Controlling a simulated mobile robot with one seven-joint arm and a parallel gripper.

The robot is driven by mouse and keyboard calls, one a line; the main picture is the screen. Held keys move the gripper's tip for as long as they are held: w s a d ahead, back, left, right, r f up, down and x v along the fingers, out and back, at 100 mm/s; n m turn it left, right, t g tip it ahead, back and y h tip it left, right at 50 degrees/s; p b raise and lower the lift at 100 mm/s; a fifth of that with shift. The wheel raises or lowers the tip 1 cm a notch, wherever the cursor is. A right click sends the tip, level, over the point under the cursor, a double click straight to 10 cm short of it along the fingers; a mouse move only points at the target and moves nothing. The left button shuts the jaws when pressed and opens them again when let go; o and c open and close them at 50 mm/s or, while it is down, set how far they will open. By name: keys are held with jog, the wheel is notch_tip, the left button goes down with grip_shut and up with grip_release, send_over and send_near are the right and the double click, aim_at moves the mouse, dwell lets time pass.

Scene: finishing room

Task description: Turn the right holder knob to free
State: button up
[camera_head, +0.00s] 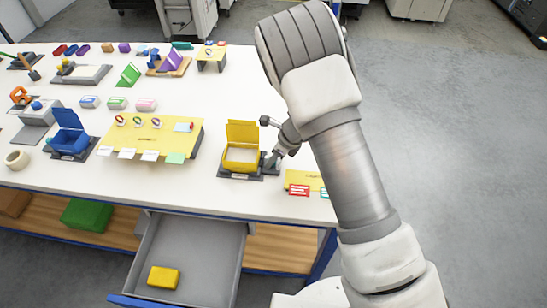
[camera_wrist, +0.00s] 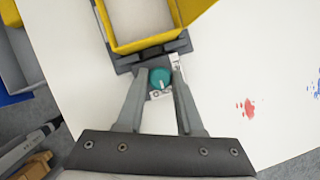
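The right holder is a yellow box (camera_head: 241,158) with its lid raised, on a dark base. It also shows at the top of the wrist view (camera_wrist: 150,49). A round teal knob (camera_wrist: 160,79) sits on the base just in front of the box, beside a small white marked plate (camera_wrist: 176,62). Its setting is too small to read. My gripper (camera_wrist: 160,74) has one finger on each side of the knob, apart, with narrow gaps visible. In the head view my gripper (camera_head: 270,162) is at the right end of the base and hides the knob.
A blue box (camera_head: 69,137) with a raised lid stands at the left. A yellow board (camera_head: 155,137) with several rings and cards lies between the two boxes. A yellow card (camera_head: 300,177) lies to the right. An open drawer (camera_head: 190,245) juts out below the table.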

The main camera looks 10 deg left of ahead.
grip_shut()
jog(key=shift+w+n, duration=0.1)
jog(key=shift+n, duration=0.3)
jog(key=n+g+b, duration=0.1)
jog(key=n, duration=0.1)
jog(key=shift+w+d+n, duration=0.1)
jog(key=shift+n, duration=0.3)
jog(key=n+g+b, duration=0.1)
jog(key=n+g, duration=0.1)
jog(key=n, duration=0.2)
jog(key=shift+w+f+n, duration=0.1)
jog(key=shift+f+n, duration=0.05)
jog(key=shift+n, duration=0.15)
jog(key=n+g+b, duration=0.1)
jog(key=n, duration=0.1)
jog(key=n+h+b, duration=0.1)
jog(key=n, duration=0.2)
jog(key=shift+w+g+h+b, duration=0.1)
jog(key=shift+g+h+b, duration=0.2)
jog(key=shift+g+b, duration=0.1)
jog(key=n+h+b, duration=0.1)
jog(key=n, duration=0.3)
jog(key=shift+a+g, duration=0.2)
jog(key=shift+g, duration=0.2)
jog(key=shift+n, duration=0.5)
